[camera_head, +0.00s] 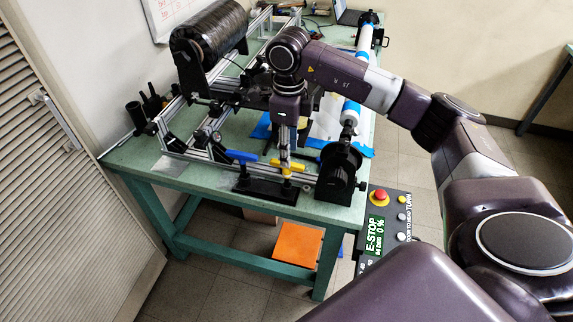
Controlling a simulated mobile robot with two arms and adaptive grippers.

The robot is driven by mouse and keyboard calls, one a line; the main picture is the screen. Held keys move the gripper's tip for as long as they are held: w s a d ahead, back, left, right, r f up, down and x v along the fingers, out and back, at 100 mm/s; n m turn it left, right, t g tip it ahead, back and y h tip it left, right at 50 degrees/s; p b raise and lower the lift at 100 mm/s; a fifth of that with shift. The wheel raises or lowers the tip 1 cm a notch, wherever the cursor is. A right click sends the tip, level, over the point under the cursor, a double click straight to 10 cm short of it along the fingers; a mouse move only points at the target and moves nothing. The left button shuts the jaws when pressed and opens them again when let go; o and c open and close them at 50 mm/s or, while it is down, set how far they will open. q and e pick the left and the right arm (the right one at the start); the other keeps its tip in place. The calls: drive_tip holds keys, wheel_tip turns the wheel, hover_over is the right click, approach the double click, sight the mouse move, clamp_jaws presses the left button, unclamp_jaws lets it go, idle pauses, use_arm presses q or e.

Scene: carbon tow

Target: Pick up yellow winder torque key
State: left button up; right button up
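The yellow winder torque key (288,167) lies at the front of the green table, on a black holder (268,190). My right arm reaches over the table from the right, and its gripper (285,155) points down directly over the yellow key. The fingertips are at or very close to the key and cover part of it. I cannot tell whether they touch it or are closed on it. A similar blue key (242,156) sits to the left on the same holder. My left gripper is not in view.
A metal-railed winding frame with a large black spool (209,40) stands on the green table (150,167). A black round winder part (339,172) stands close to the right of the yellow key. A white-and-blue roller (362,55) runs behind. A control panel (388,222) with a red button is in front.

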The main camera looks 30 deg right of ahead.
sight(287, 179)
drive_tip(key=shift+w+d+f, duration=0.1)
drive_tip(key=shift+w+f, duration=0.25)
drive_tip(key=shift+f, duration=0.3)
drive_tip(key=shift+w+d+f, duration=0.1)
drive_tip(key=shift+w+f, duration=0.25)
drive_tip(key=shift+f, duration=0.25)
drive_tip(key=shift+s+a+f+p, duration=0.15)
drive_tip(key=shift+s+f+p, duration=0.15)
drive_tip(key=shift+f+p, duration=0.4)
wheel_tip(287, 179, down, 3)
drive_tip(key=shift+s+f+p, duration=0.1)
drive_tip(key=shift+f+p, duration=0.1)
drive_tip(key=shift+p, duration=0.6)
drive_tip(key=shift+w+f, duration=0.2)
drive_tip(key=shift+f, duration=0.25)
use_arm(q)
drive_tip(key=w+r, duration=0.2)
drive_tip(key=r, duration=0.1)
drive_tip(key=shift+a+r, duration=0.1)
use_arm(e)
drive_tip(key=shift+s, duration=0.1)
drive_tip(key=shift+c, duration=0.2)
drive_tip(key=shift+r, duration=0.1)
drive_tip(key=shift+c, duration=1.4)
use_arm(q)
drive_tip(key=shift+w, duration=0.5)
use_arm(e)
clamp_jaws()
